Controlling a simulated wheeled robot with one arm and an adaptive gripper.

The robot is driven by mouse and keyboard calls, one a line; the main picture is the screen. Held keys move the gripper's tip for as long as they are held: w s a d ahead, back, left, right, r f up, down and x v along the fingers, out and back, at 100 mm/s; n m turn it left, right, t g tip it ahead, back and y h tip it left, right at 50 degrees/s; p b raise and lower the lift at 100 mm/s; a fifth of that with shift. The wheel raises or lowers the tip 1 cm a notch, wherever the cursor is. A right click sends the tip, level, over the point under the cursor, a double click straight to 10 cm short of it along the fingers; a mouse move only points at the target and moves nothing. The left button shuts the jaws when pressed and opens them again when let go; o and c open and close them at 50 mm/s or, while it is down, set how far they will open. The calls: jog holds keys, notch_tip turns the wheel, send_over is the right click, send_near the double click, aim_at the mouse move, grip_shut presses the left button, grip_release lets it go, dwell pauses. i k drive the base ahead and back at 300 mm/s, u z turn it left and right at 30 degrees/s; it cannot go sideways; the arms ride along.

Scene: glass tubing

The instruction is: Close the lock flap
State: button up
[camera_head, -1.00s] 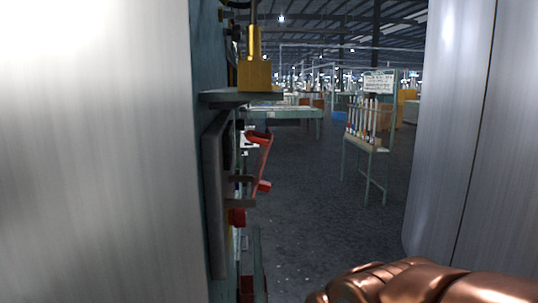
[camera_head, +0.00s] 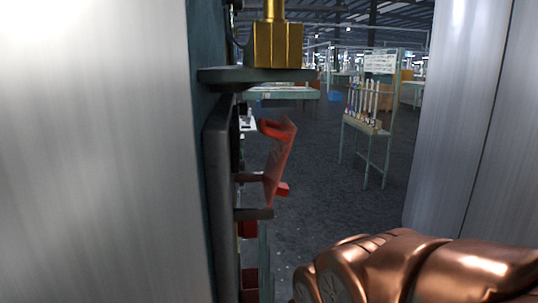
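A red flap (camera_head: 279,162), which looks like the lock flap, stands out at a tilt from a dark upright panel (camera_head: 219,200) left of centre. Its lower end is near two short dark brackets (camera_head: 254,214) on the panel. The flap is seen nearly edge-on, so I cannot tell its exact angle. A copper-coloured rounded part of my own arm (camera_head: 400,268) fills the bottom right, apart from the flap. My gripper's fingers are not in view.
A brass block (camera_head: 278,46) sits on a small shelf (camera_head: 256,75) above the flap. A rack of glass tubes (camera_head: 366,108) stands farther back on the right. The dark floor (camera_head: 325,190) between is open.

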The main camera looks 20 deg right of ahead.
aim_at(280, 151)
jog(key=k, duration=0.85)
jog(key=u, duration=0.85)
